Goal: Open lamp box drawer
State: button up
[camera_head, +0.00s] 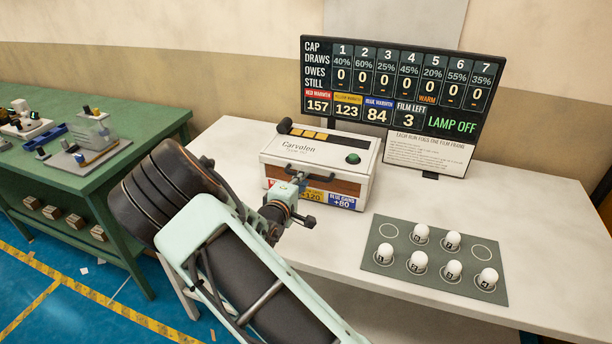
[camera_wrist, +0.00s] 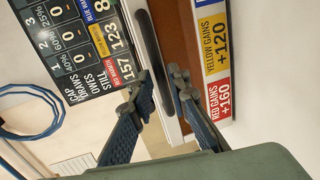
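The lamp box (camera_head: 330,150) is a white case marked "Carvolen" on the white table, with a green button on top. Its brown drawer front (camera_head: 345,187) looks flush with the case, partly hidden by my gripper. The dark drawer handle (camera_wrist: 155,60) runs along the brown front in the wrist view. My gripper (camera_head: 298,183) is at the box front. In the wrist view its two fingers (camera_wrist: 164,85) are apart, one on each side of the handle near one end. A small gap shows beside one finger; contact of the other is unclear.
A scoreboard (camera_head: 400,85) reading "LAMP OFF" stands behind the box, with a paper notice (camera_head: 430,152) below it. A grey mat (camera_head: 375,275) with several numbered white bulbs lies at the right. A green bench (camera_head: 100,165) with small devices stands at the left.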

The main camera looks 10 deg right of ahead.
aim_at(316, 173)
jog(key=shift+x, duration=1.55)
jog(key=shift+c, duration=0.3)
grip_shut()
